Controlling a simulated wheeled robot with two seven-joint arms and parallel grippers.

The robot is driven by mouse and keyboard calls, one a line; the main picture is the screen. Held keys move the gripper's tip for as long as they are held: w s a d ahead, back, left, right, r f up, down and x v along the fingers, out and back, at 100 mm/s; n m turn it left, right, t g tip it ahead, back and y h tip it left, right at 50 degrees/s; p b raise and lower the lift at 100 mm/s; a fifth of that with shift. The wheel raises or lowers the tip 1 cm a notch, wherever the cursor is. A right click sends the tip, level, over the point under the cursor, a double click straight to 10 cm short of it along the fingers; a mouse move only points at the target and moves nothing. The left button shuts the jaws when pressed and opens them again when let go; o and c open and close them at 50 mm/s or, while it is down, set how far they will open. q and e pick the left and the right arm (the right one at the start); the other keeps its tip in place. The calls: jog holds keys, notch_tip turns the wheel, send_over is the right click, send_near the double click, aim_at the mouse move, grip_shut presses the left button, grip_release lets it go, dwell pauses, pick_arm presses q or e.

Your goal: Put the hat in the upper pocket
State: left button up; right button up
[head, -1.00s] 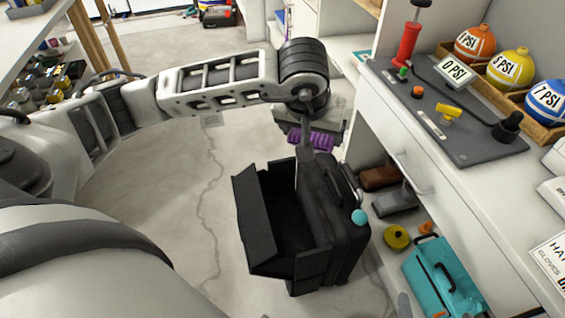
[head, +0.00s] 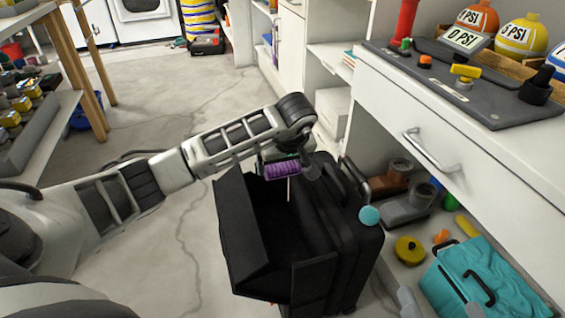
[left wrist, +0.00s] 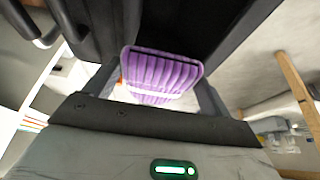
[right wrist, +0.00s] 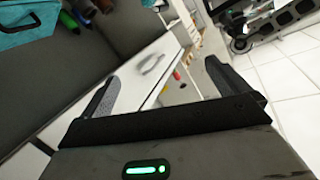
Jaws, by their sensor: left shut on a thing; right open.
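The hat (head: 283,171) is a purple ribbed thing. My left gripper (head: 287,158) is shut on it, and the purple ribs also show between the fingers in the left wrist view (left wrist: 163,75). They are above the far end of a black suitcase (head: 335,225) standing on the floor. An open front pocket (head: 240,225) with its flap folded out to the left faces up; its inside is dark. I cannot tell whether the hat touches the suitcase. My right gripper (right wrist: 162,78) is open and empty in the right wrist view, outside the head view.
A white workbench (head: 440,130) with a drawer handle stands close on the right. Below it are a teal bag (head: 490,285), a yellow disc (head: 409,250) and dark boots. A turquoise ball (head: 369,216) is at the suitcase's right side.

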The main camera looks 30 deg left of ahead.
pick_arm(q)
notch_tip(320, 180, down, 3)
jog(key=shift+f+b, duration=0.2)
jog(key=shift+b, duration=0.85)
jog(key=shift+f+b, duration=1.25)
jog(key=shift+f, duration=0.45)
pick_arm(e)
jog(key=shift+w+a+r+n+t+y, duration=0.15)
jog(key=shift+w+r+t+y, duration=0.2)
jog(key=shift+r+t, duration=0.25)
jog(key=shift+w+d+r+n+t+y, duration=0.1)
jog(key=shift+w+r+t+y, duration=0.25)
jog(key=shift+r, duration=0.4)
jog(key=shift+w+a+r+n+t+y, duration=0.1)
jog(key=shift+w+r+n+t+y, duration=0.1)
jog(key=shift+r+t+y, duration=0.35)
jog(key=shift+r, duration=0.15)
pick_arm(q)
jog(key=o, duration=0.9)
